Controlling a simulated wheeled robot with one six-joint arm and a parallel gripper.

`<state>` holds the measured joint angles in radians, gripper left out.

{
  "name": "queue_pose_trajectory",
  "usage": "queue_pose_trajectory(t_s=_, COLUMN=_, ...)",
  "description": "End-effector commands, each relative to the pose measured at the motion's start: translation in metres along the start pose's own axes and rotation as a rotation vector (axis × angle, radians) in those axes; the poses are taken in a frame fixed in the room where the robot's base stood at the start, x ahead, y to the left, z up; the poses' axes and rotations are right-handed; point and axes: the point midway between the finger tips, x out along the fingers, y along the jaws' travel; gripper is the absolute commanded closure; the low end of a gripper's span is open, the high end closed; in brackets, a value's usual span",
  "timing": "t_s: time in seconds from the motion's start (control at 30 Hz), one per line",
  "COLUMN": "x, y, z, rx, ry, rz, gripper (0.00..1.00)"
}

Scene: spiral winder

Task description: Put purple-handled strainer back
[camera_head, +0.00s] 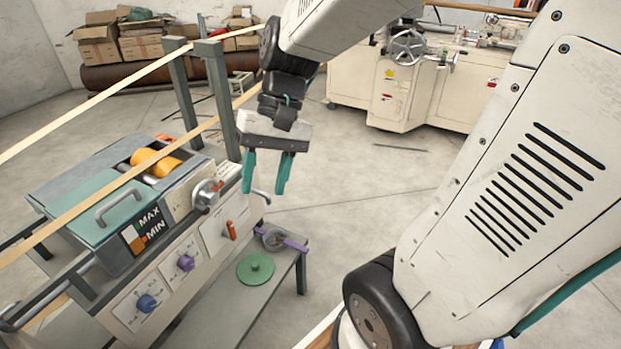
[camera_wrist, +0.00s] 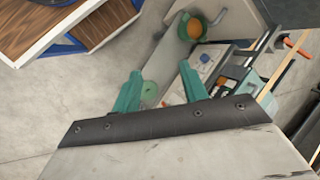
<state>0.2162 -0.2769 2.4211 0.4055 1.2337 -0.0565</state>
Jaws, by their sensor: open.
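The strainer (camera_head: 273,239) has a round grey bowl and a purple handle (camera_head: 296,244). The fingers also show in the wrist view (camera_wrist: 159,72). I cannot make out the strainer there.
A round green lid (camera_head: 256,269) lies next to the strainer. The winder machine (camera_head: 170,240) with knobs and levers stands left of my gripper. Wooden strips (camera_head: 100,208) cross above it. Open floor (camera_head: 350,190) lies right of the shelf. A cream lathe (camera_head: 400,90) stands behind.

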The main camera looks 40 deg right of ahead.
Motion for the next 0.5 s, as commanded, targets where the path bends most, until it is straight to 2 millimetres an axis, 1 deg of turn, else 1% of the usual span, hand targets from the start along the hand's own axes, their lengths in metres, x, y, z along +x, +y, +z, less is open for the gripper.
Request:
queue_pose_trajectory(t_s=0.03, x=-0.006, y=0.0, z=0.017, rx=-0.062, ry=0.04, rz=0.054, gripper=0.57)
queue_pose_trajectory(t_s=0.1, x=-0.012, y=0.005, z=0.037, rx=-0.135, ry=0.089, rz=0.128, gripper=0.57)
queue_pose_trajectory(t_s=0.2, x=-0.02, y=0.015, z=0.059, rx=-0.223, ry=0.16, rz=0.224, gripper=0.57)
queue_pose_trajectory(t_s=0.33, x=-0.027, y=0.026, z=0.078, rx=-0.306, ry=0.236, rz=0.314, gripper=0.57)
queue_pose_trajectory(t_s=0.5, x=-0.032, y=0.034, z=0.088, rx=-0.352, ry=0.29, rz=0.372, gripper=0.57)
